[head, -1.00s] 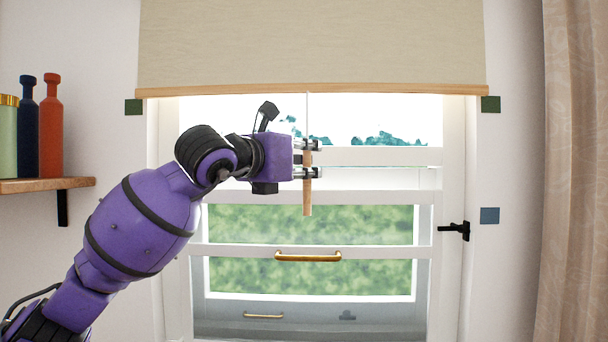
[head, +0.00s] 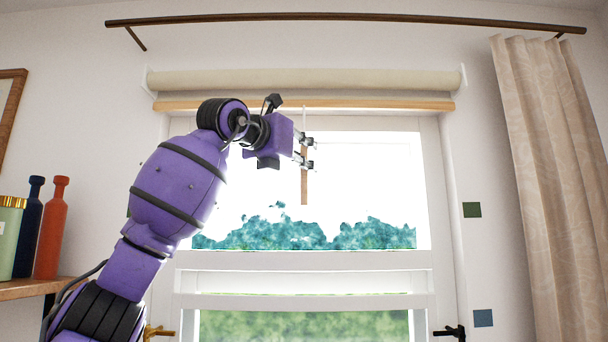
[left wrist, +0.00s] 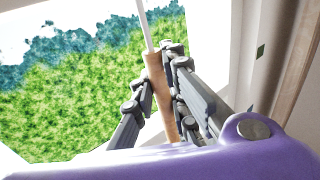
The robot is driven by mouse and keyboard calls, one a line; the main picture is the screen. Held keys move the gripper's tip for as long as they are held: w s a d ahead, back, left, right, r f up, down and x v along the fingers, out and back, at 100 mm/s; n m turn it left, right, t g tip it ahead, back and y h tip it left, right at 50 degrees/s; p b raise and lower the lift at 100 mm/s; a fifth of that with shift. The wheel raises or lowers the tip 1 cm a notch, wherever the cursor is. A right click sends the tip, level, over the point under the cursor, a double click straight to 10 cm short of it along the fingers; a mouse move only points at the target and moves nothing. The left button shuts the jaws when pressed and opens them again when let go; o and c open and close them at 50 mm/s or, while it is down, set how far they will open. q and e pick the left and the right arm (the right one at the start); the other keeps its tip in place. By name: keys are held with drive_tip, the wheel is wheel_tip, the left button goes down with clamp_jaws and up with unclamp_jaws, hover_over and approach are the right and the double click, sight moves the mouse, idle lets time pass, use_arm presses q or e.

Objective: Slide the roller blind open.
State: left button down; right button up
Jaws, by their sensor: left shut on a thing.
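The roller blind (head: 300,79) is rolled up in a cream roll above the window in the head view. Its wooden bottom bar (head: 370,104) hangs just below the roll. A thin cord runs down from the bar to a wooden pull handle (head: 304,185). My left gripper (head: 306,153) is shut on this handle, in front of the upper window pane. In the left wrist view the handle (left wrist: 160,90) stands between the fingers, with the white cord above it. My right gripper is in neither view.
A shelf (head: 35,288) with a red bottle (head: 51,230), a dark blue bottle and a green jar stands at the left. A beige curtain (head: 550,180) hangs at the right from a rod (head: 350,17). A black window handle (head: 450,332) is at the lower right.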

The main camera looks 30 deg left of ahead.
use_arm(q)
drive_tip(key=shift+r, duration=0.45)
drive_tip(key=c, duration=1.7)
unclamp_jaws()
drive_tip(key=shift+c, duration=0.2)
drive_tip(key=shift+f, duration=0.1)
drive_tip(key=s, duration=1.2)
drive_tip(key=shift+a, duration=0.2)
